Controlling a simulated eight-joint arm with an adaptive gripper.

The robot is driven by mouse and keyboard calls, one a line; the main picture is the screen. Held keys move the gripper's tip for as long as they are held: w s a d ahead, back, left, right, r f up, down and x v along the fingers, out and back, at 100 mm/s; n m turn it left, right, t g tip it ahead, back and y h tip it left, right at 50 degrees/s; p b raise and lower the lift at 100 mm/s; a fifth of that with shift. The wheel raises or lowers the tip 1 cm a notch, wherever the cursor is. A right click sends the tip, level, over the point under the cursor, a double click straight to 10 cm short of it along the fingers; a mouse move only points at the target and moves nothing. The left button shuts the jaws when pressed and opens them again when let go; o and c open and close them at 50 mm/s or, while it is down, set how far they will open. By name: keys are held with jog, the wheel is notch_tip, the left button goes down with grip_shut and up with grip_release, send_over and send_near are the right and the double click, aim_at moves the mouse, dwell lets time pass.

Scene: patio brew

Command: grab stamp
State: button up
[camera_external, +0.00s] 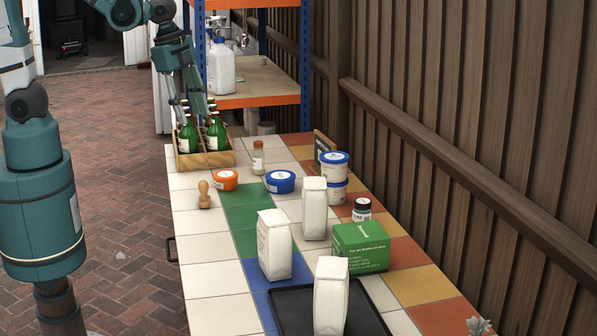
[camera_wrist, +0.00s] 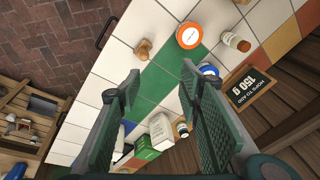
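The stamp (camera_external: 204,194) is a small wooden piece with a rounded knob handle, upright on white tiles near the table's left edge. In the wrist view the stamp (camera_wrist: 143,49) lies beyond the fingertips, above the gap between them and a little left of its middle. My gripper (camera_wrist: 157,75) is open, its two green ridged fingers wide apart with nothing between them. In the external view my gripper (camera_external: 193,115) hangs at the far end of the table, over or close to the crate of green bottles, apart from the stamp.
A wooden crate (camera_external: 208,158) holds green bottles. White bags (camera_external: 274,245), a green box (camera_external: 362,247) and a black tray (camera_external: 290,308) are nearer the camera.

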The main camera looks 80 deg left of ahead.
aim_at(203, 181)
jog(key=d+f+m+g+b, duration=0.1)
jog(key=f+m, duration=0.1)
jog(key=f, duration=0.2)
jog(key=w+d+f+m, duration=0.1)
jog(key=f+m, duration=0.1)
jog(key=f, duration=0.2)
jog(key=w+d+f+m+g+b, duration=0.1)
jog(key=f+m, duration=0.1)
jog(key=f, duration=0.3)
jog(key=shift+w+d+g+b, duration=0.25)
jog(key=shift+d+g+b, duration=0.05)
jog(key=shift+d, duration=0.1)
jog(key=shift+d+f+m, duration=0.2)
jog(key=shift+f+m, duration=0.2)
jog(key=shift+f, duration=0.25)
jog(key=shift+f, duration=0.1)
jog(key=shift+s+f+b, duration=0.1)
jog(key=shift+f+b, duration=0.3)
jog(key=shift+f, duration=0.8)
jog(key=shift+f, duration=0.1)
jog(key=shift+d+f+b, duration=0.1)
jog(key=shift+f+b, duration=0.65)
jog(key=shift+f, duration=1.75)
jog(key=shift+c, duration=0.5)
jog(key=c, duration=0.9)
